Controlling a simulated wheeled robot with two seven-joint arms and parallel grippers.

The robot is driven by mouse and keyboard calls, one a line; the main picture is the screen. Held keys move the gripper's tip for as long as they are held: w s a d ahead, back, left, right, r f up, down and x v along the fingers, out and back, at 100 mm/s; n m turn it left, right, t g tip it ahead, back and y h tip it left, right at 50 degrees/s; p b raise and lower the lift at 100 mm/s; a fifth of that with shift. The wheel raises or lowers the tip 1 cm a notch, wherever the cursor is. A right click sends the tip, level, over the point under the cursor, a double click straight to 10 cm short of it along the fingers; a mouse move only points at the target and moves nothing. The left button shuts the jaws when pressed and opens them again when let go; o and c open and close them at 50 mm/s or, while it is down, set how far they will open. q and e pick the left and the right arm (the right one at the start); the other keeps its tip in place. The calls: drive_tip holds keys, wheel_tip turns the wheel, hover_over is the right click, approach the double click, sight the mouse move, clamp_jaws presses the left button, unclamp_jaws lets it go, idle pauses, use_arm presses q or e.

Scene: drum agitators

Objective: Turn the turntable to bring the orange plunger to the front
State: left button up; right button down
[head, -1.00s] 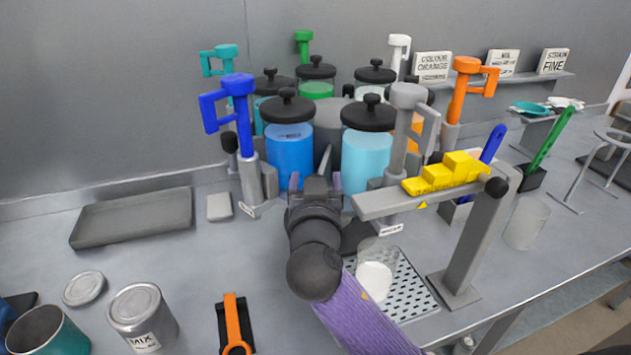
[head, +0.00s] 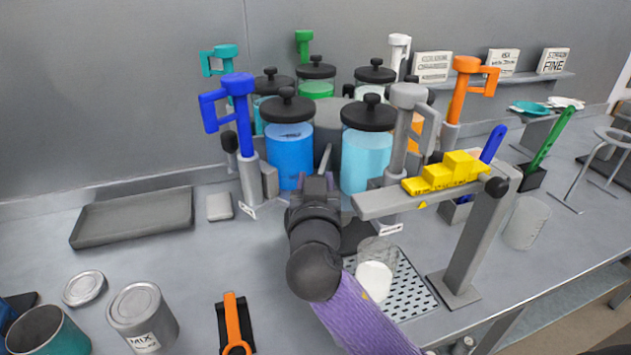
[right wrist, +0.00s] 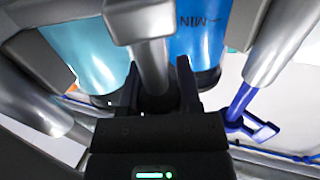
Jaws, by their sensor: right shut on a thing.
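The orange plunger (head: 458,105) stands at the back right of the turntable, behind the grey plunger (head: 402,125). The turntable carries several black-lidded jars and coloured plungers around a grey centre hub (head: 330,122). A blue jar (head: 290,155) and a light-blue jar (head: 365,160) are at the front, with the blue plunger (head: 240,125) at left. My right gripper (head: 318,183) is between these two jars, shut on a grey handle bar (right wrist: 152,68) that slopes in from the turntable. The turntable's base is mostly hidden. My left gripper is not in view.
A grey stand with a yellow stepped block (head: 445,172) reaches close to the right of my arm. A perforated drip tray (head: 410,290) with a clear cup is below it. A grey tray (head: 130,218), a MIX tin (head: 142,315) and an orange-handled tool (head: 233,325) lie to the left.

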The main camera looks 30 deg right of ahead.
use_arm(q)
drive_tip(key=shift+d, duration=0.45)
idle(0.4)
